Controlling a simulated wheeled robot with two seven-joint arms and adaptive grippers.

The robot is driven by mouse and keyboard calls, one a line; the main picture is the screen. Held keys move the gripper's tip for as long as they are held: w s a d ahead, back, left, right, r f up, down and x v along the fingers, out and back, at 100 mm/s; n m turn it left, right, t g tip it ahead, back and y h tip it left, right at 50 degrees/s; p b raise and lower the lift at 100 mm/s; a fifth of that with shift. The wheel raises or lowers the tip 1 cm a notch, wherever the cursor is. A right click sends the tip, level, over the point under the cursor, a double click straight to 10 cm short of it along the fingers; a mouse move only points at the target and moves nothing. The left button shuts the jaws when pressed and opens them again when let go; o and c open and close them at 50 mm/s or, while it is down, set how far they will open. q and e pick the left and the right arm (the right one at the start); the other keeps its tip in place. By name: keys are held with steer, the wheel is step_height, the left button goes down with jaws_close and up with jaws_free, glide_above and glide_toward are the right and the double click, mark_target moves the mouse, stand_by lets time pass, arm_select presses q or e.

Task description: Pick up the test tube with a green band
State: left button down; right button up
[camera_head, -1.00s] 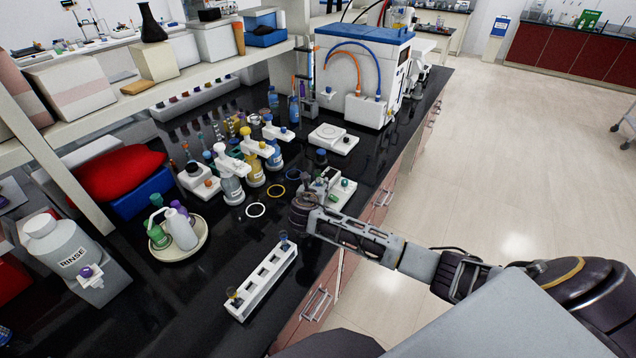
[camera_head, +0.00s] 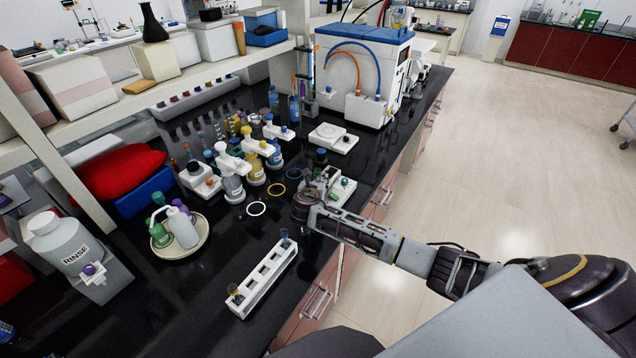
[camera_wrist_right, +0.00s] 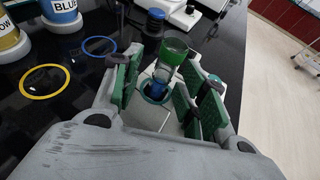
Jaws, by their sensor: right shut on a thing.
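My right gripper (camera_head: 320,182) is over the dark bench, beside the white device with a green button. In the right wrist view its green-padded fingers (camera_wrist_right: 160,90) are closed around a clear test tube with a green band (camera_wrist_right: 173,50). The tube leans slightly and its green end sticks up between the fingers. A blue round part (camera_wrist_right: 154,90) shows between the fingers just below it; I cannot tell if it belongs to the tube. In the head view the held tube is too small to make out. My left gripper is out of view.
A white rack (camera_head: 262,282) with a tube at each end stands near the front edge. Yellow (camera_head: 276,190) and white rings lie on the bench by labelled bottles (camera_head: 233,188). A white balance-like device (camera_head: 333,138) is behind. The bench between rack and rings is clear.

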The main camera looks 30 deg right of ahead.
steer(key=shift+s+d+f, duration=0.2)
steer(key=shift+s+f, duration=0.2)
steer(key=shift+f, duration=0.3)
jaws_close()
steer(key=shift+f, duration=0.1)
steer(key=shift+a, duration=0.1)
steer(key=shift+w, duration=0.1)
steer(key=shift+w+r, duration=0.15)
steer(key=shift+r, duration=0.4)
step_height(320, 180, up, 9)
steer(key=b, duration=0.1)
steer(key=shift+w+r, duration=0.2)
steer(key=shift+w, duration=0.05)
